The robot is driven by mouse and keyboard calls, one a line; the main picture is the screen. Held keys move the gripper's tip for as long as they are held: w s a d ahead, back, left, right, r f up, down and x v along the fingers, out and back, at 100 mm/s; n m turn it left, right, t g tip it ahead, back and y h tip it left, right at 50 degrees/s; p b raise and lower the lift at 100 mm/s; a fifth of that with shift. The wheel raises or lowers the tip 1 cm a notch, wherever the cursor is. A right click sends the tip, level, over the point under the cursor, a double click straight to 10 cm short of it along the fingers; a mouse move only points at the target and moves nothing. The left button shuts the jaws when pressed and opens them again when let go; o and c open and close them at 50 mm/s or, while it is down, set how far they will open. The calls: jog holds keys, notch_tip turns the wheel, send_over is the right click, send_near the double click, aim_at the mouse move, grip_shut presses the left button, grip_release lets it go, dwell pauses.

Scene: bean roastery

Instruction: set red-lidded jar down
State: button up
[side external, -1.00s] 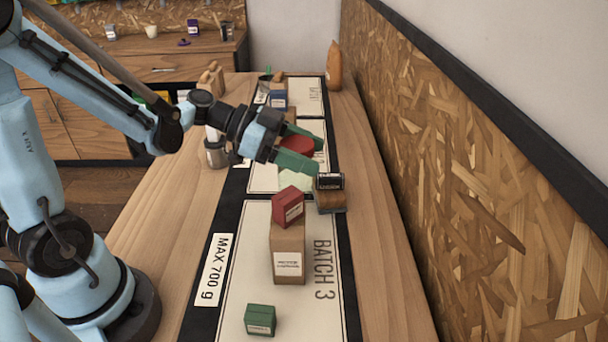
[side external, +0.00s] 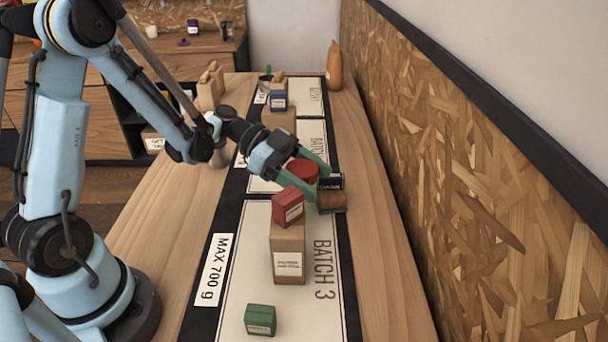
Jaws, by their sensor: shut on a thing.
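The red-lidded jar (side external: 302,171) is between the green fingers of my gripper (side external: 306,174), in the middle of the side external view. My gripper is shut on it. Its round red lid shows, while its body is mostly hidden behind the near finger and a red box. The jar looks upright. It is over the strip of batch mats, near the border between the Batch 3 mat (side external: 250,235) and the mat behind it. I cannot tell whether its base touches the surface.
A red box (side external: 288,207) on a tan box (side external: 288,252) stands just in front. A dark-labelled item on a brown block (side external: 331,200) is close on the right. A green box (side external: 260,320) is at the front. Several boxes and an orange bottle (side external: 334,66) stand farther back.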

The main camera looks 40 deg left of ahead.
aim_at(317, 196)
jog(key=shift+f, duration=1.75)
jog(key=o, duration=1.5)
jog(key=shift+f, duration=0.1)
